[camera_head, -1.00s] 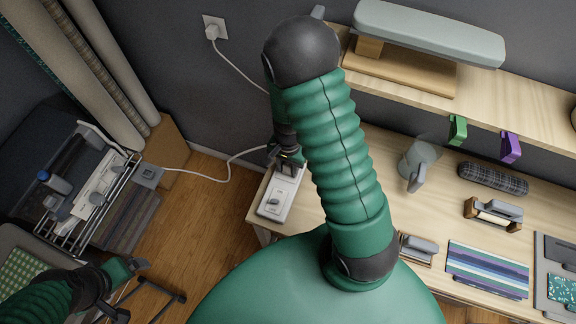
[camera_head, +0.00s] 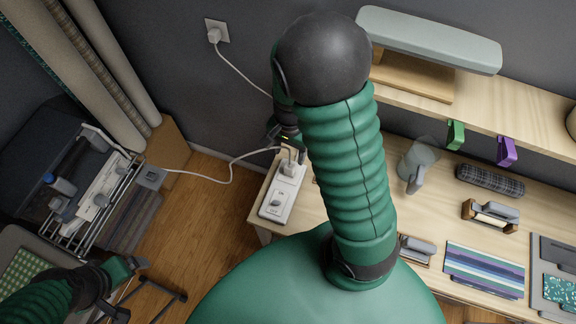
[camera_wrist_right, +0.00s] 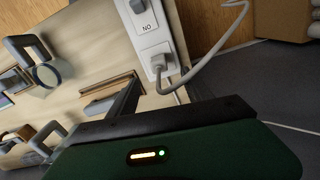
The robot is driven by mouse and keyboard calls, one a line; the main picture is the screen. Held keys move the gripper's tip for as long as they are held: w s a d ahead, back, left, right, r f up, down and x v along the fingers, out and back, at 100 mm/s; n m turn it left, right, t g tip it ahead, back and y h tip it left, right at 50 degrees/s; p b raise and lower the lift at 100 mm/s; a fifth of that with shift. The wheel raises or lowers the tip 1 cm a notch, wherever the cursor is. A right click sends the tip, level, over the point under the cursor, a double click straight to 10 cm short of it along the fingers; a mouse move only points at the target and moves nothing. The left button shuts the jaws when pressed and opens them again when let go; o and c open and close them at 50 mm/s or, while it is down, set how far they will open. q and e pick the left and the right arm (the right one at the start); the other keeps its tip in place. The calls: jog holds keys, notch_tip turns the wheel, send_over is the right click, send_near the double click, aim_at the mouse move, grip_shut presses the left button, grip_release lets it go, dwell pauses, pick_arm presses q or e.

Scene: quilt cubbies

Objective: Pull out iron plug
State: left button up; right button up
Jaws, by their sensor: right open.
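A white power strip (camera_head: 278,201) lies on the left end of the wooden desk. A light grey plug (camera_head: 290,168) sits in its far end, and a grey cord runs from it to the left. In the right wrist view the plug (camera_wrist_right: 161,64) is seated in the strip (camera_wrist_right: 148,27), with its cord curving up right. My right gripper (camera_wrist_right: 160,92) is open and empty, its two dark fingers apart just short of the plug. In the head view my right arm partly hides that gripper. My left gripper (camera_head: 132,264) is at lower left, far from the plug; its jaw is unclear.
Another plug (camera_head: 214,35) is in the wall outlet, its cord running behind my right arm. A wire rack (camera_head: 72,235) stands at left. A wooden shelf (camera_head: 480,95) overhangs the desk (camera_head: 390,205), which holds a grey jug-like object (camera_head: 417,165) and folded fabric (camera_head: 485,270).

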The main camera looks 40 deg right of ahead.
aim_at(289, 165)
notch_tip(289, 165, up, 6)
jog(key=shift+p, duration=0.35)
jog(key=shift+r, duration=0.25)
jog(key=shift+c, duration=0.4)
jog(key=shift+n, duration=0.3)
notch_tip(289, 165, down, 15)
jog(key=b, duration=0.7)
jog(key=shift+r, duration=0.1)
jog(key=shift+c, duration=0.2)
